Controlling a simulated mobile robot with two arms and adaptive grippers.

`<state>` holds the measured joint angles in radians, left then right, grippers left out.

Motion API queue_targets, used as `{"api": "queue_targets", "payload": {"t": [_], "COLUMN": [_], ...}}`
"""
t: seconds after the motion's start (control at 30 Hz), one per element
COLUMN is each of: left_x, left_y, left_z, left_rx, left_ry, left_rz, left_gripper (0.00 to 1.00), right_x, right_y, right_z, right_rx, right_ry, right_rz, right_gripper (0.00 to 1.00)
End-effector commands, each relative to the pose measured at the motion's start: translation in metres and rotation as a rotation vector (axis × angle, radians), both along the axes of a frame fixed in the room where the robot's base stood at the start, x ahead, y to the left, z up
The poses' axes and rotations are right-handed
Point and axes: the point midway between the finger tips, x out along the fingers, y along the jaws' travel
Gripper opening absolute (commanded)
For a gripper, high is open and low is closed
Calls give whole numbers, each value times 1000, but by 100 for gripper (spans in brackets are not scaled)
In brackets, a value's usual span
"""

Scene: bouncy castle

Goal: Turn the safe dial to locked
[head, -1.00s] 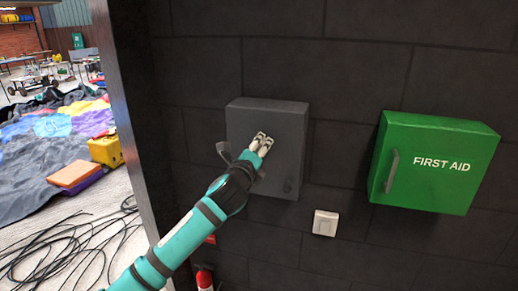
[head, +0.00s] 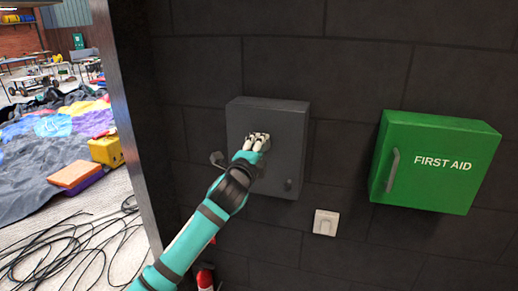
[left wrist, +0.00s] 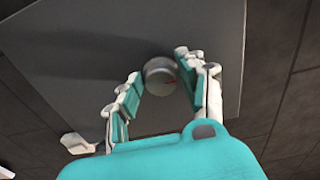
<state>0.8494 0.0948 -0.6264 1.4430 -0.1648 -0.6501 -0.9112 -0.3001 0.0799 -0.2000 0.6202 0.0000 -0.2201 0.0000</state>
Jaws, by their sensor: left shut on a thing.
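The grey safe (head: 285,118) is a flat metal box on the dark block wall, with its door closed. Its round silver dial (left wrist: 160,77) shows in the left wrist view, with a small red mark toward its right side. The safe door (left wrist: 90,60) fills much of that view. My left gripper (head: 257,139) is at the middle of the door in the head view and covers the dial there. Its two fingers are on either side of the dial and shut on it. My right gripper is in neither view.
A green first aid box (head: 450,138) with a grey handle hangs to the right. A white switch (head: 325,222) is on the wall below the safe. A wall edge (head: 128,120) stands at left, with cables (head: 75,245) on the floor beyond.

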Motion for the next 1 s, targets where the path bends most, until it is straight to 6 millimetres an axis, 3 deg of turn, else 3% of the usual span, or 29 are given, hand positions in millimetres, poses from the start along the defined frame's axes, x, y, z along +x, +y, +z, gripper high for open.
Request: {"api": "queue_targets", "payload": {"t": [0.33,0.37,0.53,0.83,1.0], "left_x": [0,0,0,-2,-19], "left_y": [1,1,0,1,6], "left_z": [0,0,0,-1,-1], "left_rx": [-5,-5,-4,-3,-3], "left_ry": [2,2,2,2,1], "left_rz": [1,1,1,1,0], "left_gripper": [8,41,62,62,62], "right_x": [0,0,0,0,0], "right_y": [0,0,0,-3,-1], "right_z": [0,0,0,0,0], "right_rx": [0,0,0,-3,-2], "right_ry": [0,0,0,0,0], "right_rz": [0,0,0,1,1], "right_gripper": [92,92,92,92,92]}}
